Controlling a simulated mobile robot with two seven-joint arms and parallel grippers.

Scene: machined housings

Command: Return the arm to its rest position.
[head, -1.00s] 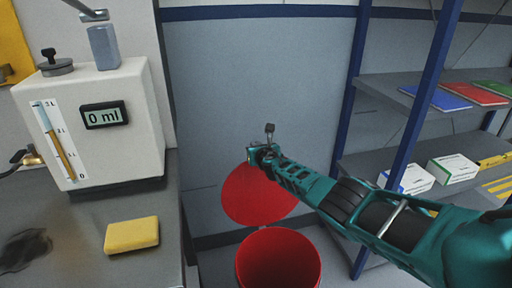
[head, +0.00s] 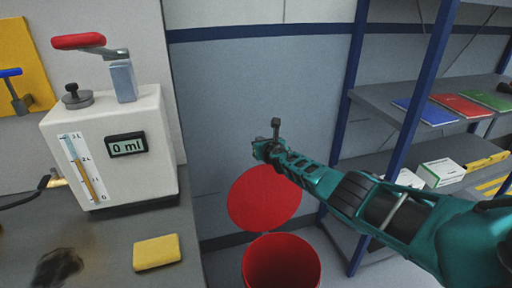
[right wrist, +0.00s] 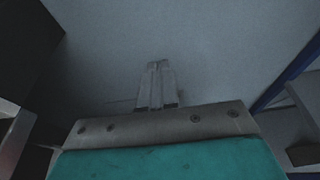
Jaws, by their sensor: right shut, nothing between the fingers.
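My right arm (head: 345,195), teal and dark grey, reaches in from the right in the head view. Its right gripper (head: 262,150) is in front of the plain grey wall, above an upright red round lid. In the right wrist view the right gripper (right wrist: 156,84) shows its two fingers together, with nothing between them. It touches nothing that I can see. My left gripper is not in view.
A red bin (head: 281,265) stands below the arm, its lid (head: 264,198) raised behind it. A white machine (head: 112,150) and yellow sponge (head: 157,252) are on the left counter. Right, a blue-framed shelf (head: 385,110) stands close to the arm.

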